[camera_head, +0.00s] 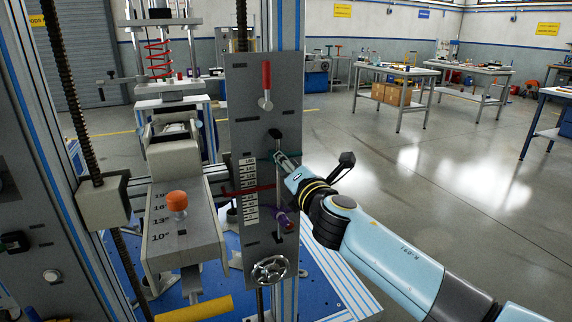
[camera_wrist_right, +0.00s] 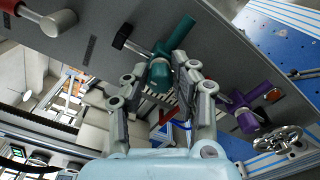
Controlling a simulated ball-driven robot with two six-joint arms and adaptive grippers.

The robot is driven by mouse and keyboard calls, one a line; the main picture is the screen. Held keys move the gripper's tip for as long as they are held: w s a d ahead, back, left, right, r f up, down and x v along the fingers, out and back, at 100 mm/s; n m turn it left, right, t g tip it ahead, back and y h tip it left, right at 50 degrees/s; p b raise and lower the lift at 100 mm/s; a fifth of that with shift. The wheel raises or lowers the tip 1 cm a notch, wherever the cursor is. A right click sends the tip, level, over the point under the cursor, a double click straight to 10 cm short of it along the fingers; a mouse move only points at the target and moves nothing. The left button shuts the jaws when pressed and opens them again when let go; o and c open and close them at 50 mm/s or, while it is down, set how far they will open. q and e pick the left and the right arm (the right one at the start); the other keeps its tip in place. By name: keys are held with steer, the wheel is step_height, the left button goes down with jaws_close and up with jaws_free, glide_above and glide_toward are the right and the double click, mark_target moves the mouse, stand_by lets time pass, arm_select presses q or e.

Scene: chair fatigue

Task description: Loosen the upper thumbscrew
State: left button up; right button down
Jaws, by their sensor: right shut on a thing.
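The upper thumbscrew, teal (camera_wrist_right: 161,74), sits on the grey upright plate (camera_head: 262,118). In the head view only a little teal shows, at the tip of my right arm. My right gripper (camera_head: 284,160) reaches it from the right. In the right wrist view my right gripper (camera_wrist_right: 162,80) has one finger on each side of the teal head and is shut on it. A purple lower thumbscrew (camera_wrist_right: 244,112) sits farther along the same plate, apart from the fingers; it also shows in the head view (camera_head: 284,220). My left gripper is not in view.
A red-handled lever (camera_head: 266,80) is above on the plate, and a handwheel (camera_head: 270,268) is at its bottom. A printed scale with a red pointer (camera_head: 250,190) runs beside the thumbscrews. An orange knob (camera_head: 177,200) stands on the angled arm at left. Open floor lies right.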

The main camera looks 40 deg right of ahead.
stand_by(0.3)
steer(key=c, duration=1.1)
jaws_free()
steer(key=v, duration=1.2)
steer(key=shift+f, duration=0.1)
